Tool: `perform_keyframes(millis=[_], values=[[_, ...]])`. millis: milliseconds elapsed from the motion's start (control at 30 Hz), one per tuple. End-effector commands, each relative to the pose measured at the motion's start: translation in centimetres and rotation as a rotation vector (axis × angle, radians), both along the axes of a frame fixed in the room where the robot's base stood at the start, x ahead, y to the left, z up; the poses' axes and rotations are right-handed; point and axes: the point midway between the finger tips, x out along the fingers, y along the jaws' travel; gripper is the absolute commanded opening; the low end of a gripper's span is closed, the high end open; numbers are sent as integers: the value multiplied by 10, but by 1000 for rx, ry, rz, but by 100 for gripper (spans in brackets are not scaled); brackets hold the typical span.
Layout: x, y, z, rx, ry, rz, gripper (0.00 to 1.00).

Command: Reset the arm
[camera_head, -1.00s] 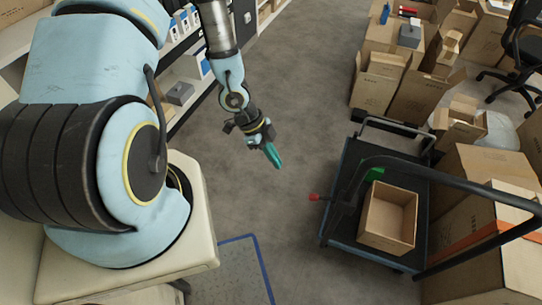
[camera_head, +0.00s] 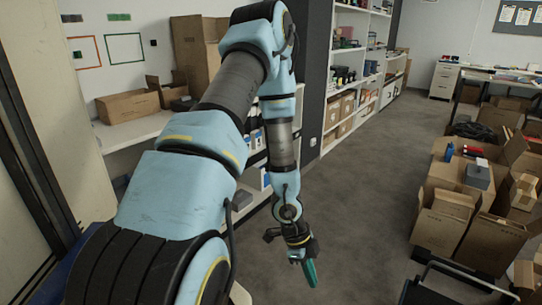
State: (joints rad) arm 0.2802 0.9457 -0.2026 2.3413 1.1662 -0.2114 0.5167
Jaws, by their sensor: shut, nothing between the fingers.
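My arm (camera_head: 185,190) rises from the lower left, bends at the top and hangs down in the middle of the head view. My gripper (camera_head: 310,273) is at its end, pointing down over the bare grey floor. Its teal fingers are together, with nothing held between them. It touches no object that I can see.
White shelves (camera_head: 347,75) with goods and cartons stand behind the arm. A counter with an open carton (camera_head: 127,106) is at left. Open cartons (camera_head: 455,205) crowd the right, beside a cart's dark handle (camera_head: 450,265). The floor (camera_head: 370,190) between is clear.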

Motion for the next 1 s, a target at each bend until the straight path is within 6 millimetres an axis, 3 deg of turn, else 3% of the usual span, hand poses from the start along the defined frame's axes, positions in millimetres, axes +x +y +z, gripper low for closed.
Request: perform_keyframes(millis=[100, 200, 300, 500, 633, 800, 1000], values=[[47, 36, 41, 117, -74, 271, 0], [73, 72, 78, 205, -113, 538, 0], [87, 106, 117, 265, -131, 813, 0], [80, 162, 191, 309, -93, 1367, 0], [63, 181, 226, 289, -18, 1669, 0], [45, 189, 251, 252, 76, 1903, 0], [39, 189, 257, 240, 109, 1963, 0]])
